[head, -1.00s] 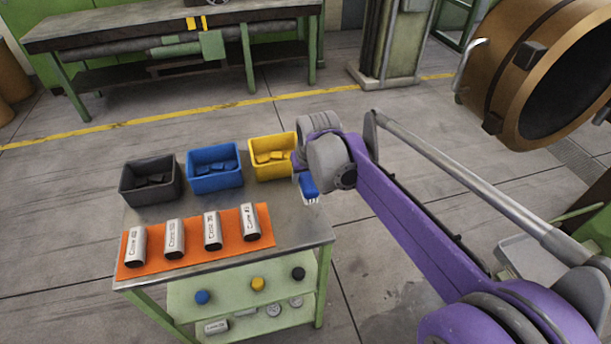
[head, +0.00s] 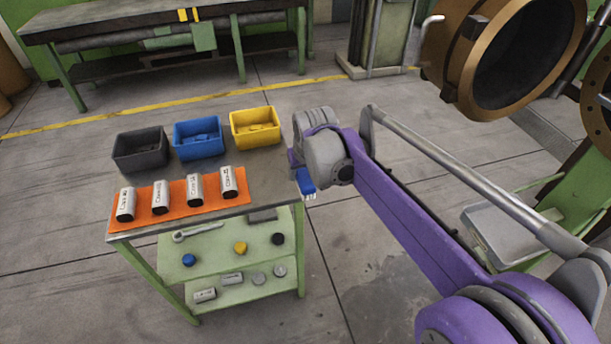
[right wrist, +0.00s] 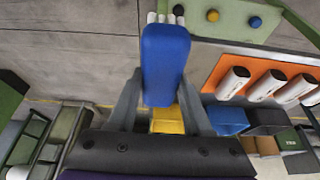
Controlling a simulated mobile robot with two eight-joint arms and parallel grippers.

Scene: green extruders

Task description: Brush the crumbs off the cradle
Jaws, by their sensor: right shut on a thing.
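My right gripper (head: 296,164) is shut on a blue brush (head: 306,181) with white bristles. In the head view the bristles point down, in front of the floor just right of the cart. In the right wrist view the blue brush (right wrist: 165,65) sits between the two grey fingers, its white bristle tufts at the top. I cannot pick out the cradle with certainty, and no crumbs can be made out. My left gripper is not in view.
A green cart (head: 270,205) carries black (head: 140,153), blue (head: 198,140) and yellow bins (head: 255,130) and an orange mat (head: 176,210) with several labelled silver pieces. A bronze cylinder (head: 478,75) and a grey tray (head: 490,232) are at right. Floor between is clear.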

